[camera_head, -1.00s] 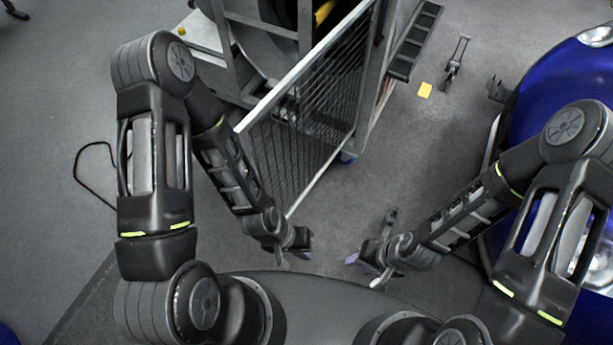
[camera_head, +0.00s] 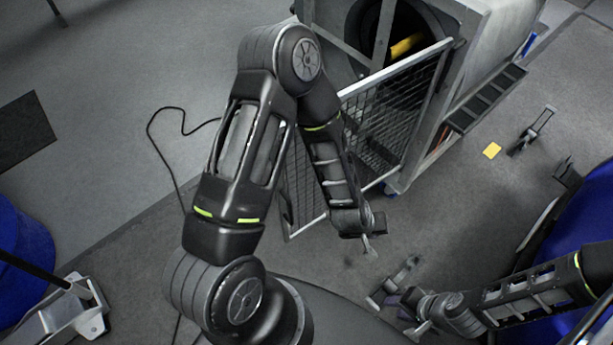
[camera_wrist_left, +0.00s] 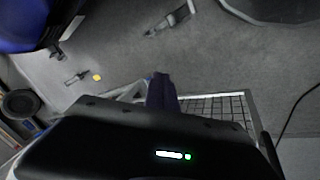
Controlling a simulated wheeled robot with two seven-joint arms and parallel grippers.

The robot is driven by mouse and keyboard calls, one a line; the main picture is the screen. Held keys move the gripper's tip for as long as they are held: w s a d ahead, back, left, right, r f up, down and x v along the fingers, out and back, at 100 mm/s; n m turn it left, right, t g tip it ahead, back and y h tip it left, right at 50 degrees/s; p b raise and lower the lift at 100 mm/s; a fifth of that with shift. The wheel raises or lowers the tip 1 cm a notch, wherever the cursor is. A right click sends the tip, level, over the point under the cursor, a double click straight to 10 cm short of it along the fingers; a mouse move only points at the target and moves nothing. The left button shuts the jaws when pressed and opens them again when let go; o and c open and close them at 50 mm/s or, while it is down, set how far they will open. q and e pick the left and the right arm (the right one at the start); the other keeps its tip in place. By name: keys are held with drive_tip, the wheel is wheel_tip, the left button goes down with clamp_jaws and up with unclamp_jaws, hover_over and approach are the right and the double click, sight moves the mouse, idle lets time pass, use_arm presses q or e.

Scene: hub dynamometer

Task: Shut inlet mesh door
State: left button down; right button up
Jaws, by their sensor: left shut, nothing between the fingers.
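The inlet mesh door (camera_head: 388,112) is a grey metal frame with dark wire mesh. In the head view it stands swung out from the machine's opening, hinged on its right side. My left arm hides part of its left side. My left gripper (camera_head: 371,246) is shut and empty, beside the lower part of the door on its right. In the left wrist view, the left gripper's shut fingers (camera_wrist_left: 161,92) point up the picture, with the door's mesh (camera_wrist_left: 215,106) behind and to their right. Contact cannot be told. My right gripper (camera_head: 406,314) appears open and empty, low over the floor, away from the door.
The machine (camera_head: 500,45) with its dark round opening stands behind the door. A yellow tag (camera_head: 491,150) and a small metal stand (camera_head: 531,131) are on the floor to the right. Another metal piece (camera_head: 398,281) lies near my right gripper. A blue body (camera_head: 575,225) is at right.

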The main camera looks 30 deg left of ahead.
use_arm(q)
drive_tip(key=w+a+r+n+t+y+p, duration=0.1)
drive_tip(key=w+a+r+n+y+p, duration=0.3)
drive_tip(key=w+a+r+n+y, duration=0.45)
drive_tip(key=s+a+r+n+g+y, duration=0.1)
drive_tip(key=s+r+n+g, duration=0.6)
drive_tip(key=n, duration=0.8)
drive_tip(key=shift+s+a+r, duration=0.7)
drive_tip(key=shift+s+r, duration=0.15)
drive_tip(key=shift+s, duration=0.2)
drive_tip(key=p, duration=0.3)
approach(292, 187)
wheel_tip(292, 187, down, 3)
drive_tip(key=s+a, duration=0.1)
drive_tip(key=shift+w+a+f, duration=0.15)
drive_tip(key=shift+a, duration=0.7)
